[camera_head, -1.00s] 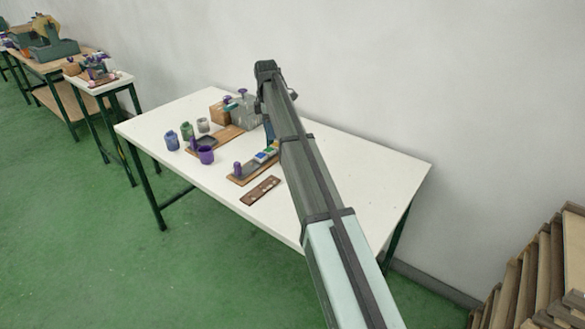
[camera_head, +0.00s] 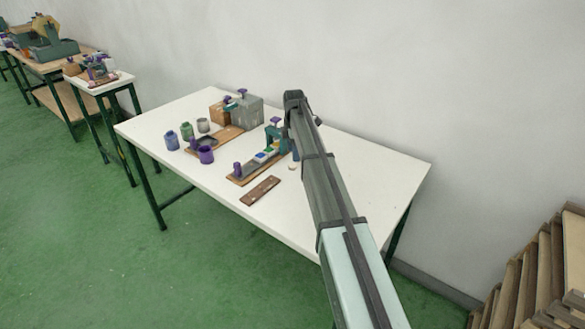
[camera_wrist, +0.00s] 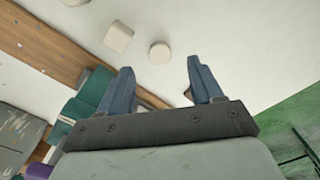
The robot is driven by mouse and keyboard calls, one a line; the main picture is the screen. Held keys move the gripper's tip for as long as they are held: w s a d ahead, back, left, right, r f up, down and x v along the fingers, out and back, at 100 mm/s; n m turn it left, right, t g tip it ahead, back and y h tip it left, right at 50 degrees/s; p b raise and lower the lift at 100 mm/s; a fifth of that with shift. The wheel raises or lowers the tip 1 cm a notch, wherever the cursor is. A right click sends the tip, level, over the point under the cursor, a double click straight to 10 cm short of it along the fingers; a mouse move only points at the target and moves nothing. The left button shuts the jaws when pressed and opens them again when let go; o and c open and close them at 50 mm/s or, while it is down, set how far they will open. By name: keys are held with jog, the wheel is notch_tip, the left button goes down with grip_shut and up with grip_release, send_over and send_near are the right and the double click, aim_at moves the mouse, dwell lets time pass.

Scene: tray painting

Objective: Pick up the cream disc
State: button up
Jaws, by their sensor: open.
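In the wrist view a round cream disc (camera_wrist: 160,53) lies flat on the white table, just beyond the gap between my fingertips. A rounded-square cream piece (camera_wrist: 118,37) lies close to its left, apart from it. My gripper (camera_wrist: 160,66) is open, with blue-grey fingers spread either side of the disc's line and nothing between them. In the head view a small pale piece (camera_head: 292,167) shows beside my arm; I cannot tell which piece it is. My gripper is mostly hidden behind my arm there.
A teal press (camera_head: 275,136) stands on a wooden board (camera_head: 240,181) left of my arm. A brown strip (camera_head: 260,190) lies in front. The table's right part (camera_head: 385,165) is clear.

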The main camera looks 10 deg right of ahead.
aim_at(293, 165)
jog(key=shift+a+f, duration=0.1)
jog(key=shift+f, duration=2.75)
jog(key=c, duration=1.1)
notch_tip(293, 165, up, 9)
jog(key=shift+n, duration=0.6)
jog(key=a, duration=1)
jog(key=w+a, duration=0.1)
jog(key=a, duration=0.4)
jog(key=shift+a+f, duration=0.4)
